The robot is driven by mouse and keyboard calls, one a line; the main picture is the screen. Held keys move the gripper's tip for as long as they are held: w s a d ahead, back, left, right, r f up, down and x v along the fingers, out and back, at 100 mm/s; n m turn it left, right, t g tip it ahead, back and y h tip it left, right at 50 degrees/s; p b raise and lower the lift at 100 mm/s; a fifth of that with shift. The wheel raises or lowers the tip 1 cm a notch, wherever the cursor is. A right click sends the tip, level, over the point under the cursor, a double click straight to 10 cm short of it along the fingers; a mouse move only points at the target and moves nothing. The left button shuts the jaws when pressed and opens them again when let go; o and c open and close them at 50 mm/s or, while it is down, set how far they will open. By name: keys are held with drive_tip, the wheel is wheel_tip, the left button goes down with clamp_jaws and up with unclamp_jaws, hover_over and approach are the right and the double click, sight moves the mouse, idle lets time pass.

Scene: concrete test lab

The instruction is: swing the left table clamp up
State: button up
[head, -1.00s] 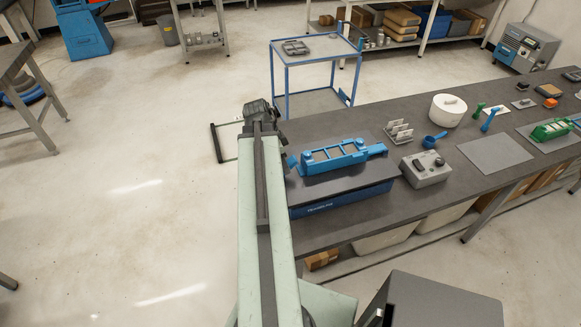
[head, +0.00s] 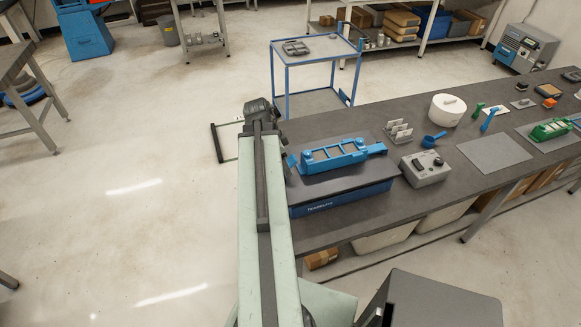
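A blue frame-shaped fixture (head: 338,157) lies on a dark plate on top of a low blue box (head: 345,200), at the left end of the long grey table. A small blue piece (head: 292,161) stands at the fixture's left end, close beside my arm. I cannot tell whether this piece is the clamp or how it is set. A similar green fixture (head: 552,130) lies farther right on the table. My arm reaches up the middle of the head view to a dark joint left of the blue fixture. My gripper's fingers do not show, so contact cannot be told.
On the long table (head: 330,122) are a grey control box (head: 425,170), a white rack (head: 398,132), a blue scoop (head: 434,140), a white round container (head: 447,110) and a grey mat (head: 494,153). A blue trolley (head: 300,66) stands behind. The floor at left is mostly clear.

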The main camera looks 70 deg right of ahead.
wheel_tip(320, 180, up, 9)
drive_tip(key=p, duration=0.8)
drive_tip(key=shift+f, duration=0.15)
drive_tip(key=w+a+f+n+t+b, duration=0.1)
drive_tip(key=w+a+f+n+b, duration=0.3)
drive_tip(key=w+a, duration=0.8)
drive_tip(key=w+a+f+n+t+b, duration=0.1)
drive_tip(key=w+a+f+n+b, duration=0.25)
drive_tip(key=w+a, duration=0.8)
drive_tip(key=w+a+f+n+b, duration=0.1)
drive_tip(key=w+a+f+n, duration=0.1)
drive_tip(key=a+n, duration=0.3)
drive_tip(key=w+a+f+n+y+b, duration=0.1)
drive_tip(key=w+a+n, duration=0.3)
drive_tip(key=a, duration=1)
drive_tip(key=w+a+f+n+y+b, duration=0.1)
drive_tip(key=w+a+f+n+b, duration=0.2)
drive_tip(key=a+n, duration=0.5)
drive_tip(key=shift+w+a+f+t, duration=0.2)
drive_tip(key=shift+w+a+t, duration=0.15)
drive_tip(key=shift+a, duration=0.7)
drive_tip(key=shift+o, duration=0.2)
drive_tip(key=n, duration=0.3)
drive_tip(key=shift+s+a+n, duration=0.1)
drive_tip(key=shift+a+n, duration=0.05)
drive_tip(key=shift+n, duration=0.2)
